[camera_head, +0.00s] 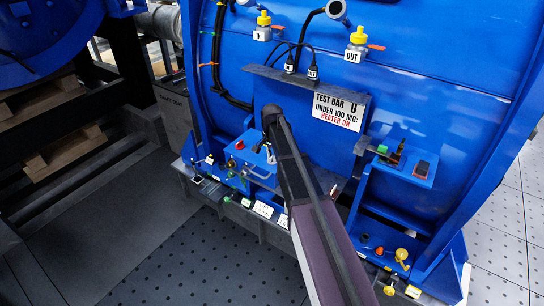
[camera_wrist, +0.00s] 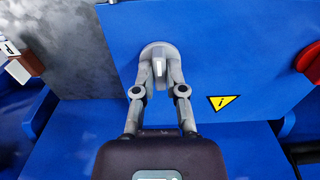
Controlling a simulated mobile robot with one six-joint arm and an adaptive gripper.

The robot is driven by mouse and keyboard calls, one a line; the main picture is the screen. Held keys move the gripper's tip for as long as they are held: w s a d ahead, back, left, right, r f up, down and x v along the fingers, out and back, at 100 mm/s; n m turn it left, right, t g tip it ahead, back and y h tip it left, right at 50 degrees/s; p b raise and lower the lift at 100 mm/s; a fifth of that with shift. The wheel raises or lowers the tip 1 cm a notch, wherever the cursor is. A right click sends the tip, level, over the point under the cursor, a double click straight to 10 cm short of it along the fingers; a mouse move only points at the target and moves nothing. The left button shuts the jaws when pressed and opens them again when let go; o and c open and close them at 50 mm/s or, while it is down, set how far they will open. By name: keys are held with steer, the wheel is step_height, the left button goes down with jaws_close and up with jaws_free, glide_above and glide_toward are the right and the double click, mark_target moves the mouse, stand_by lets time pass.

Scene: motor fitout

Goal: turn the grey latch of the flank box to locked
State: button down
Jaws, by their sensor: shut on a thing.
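The grey latch (camera_wrist: 159,66) is a round knob with a raised grip bar, set on the blue face of the flank box (camera_wrist: 230,60). In the wrist view the bar stands about upright in the picture. My gripper (camera_wrist: 159,84) is shut on the latch, with one finger on each side of it. In the head view my arm (camera_head: 318,225) reaches up to the blue box and hides the latch and the gripper tips.
A yellow warning triangle (camera_wrist: 222,102) is on the blue face right of the latch. A red part (camera_wrist: 309,60) is at the right edge. In the head view, a TEST BAR sign (camera_head: 338,112) and small shelves with fittings (camera_head: 405,165) flank my arm.

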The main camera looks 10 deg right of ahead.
steer(key=c, duration=0.7)
jaws_free()
steer(key=shift+n, duration=0.3)
